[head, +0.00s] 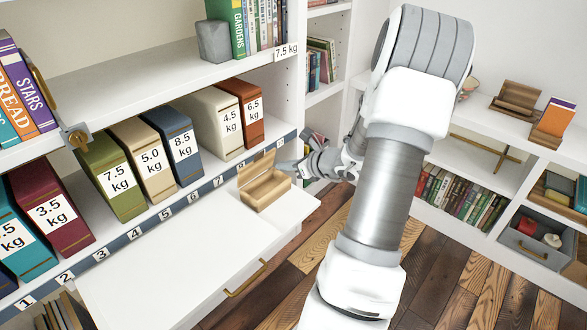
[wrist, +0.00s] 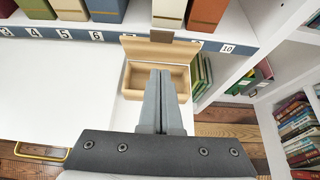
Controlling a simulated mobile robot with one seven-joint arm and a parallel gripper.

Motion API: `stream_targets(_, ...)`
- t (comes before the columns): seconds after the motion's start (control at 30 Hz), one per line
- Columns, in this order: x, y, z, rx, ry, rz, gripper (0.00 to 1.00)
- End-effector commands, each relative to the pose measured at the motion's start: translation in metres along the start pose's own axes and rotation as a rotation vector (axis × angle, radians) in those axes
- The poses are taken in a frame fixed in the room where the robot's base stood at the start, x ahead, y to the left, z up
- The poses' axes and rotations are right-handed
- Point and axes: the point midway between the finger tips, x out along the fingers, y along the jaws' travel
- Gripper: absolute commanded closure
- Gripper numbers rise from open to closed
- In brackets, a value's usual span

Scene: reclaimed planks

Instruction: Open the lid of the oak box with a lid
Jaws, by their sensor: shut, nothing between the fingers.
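The oak box (head: 267,192) stands on the right end of a white pull-out surface below the numbered shelf edge. Its lid (head: 257,165) is raised at the back, and the box is open at the top. In the wrist view the box (wrist: 131,82) shows behind my fingers, with its lid (wrist: 150,49) standing up along the far side. My gripper (head: 290,166) is just to the right of the box in the head view. Its fingers (wrist: 161,76) are shut and empty, in front of the box's opening. I cannot tell whether they touch the box.
The white surface (head: 170,275) left of the box is clear. Upright weight-labelled binders (head: 113,177) stand on the shelf behind. A bookcase (head: 460,198) stands at the right, with plank floor (head: 450,280) between.

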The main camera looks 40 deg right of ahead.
Motion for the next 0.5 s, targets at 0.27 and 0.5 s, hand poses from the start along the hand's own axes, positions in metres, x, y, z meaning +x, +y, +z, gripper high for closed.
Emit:
stream_targets(0.27,0.049,0.000,0.012,-0.002,-0.002,0.000,1.00)
stream_targets(0.5,0.063,0.000,0.027,-0.002,0.000,-0.001,1.00)
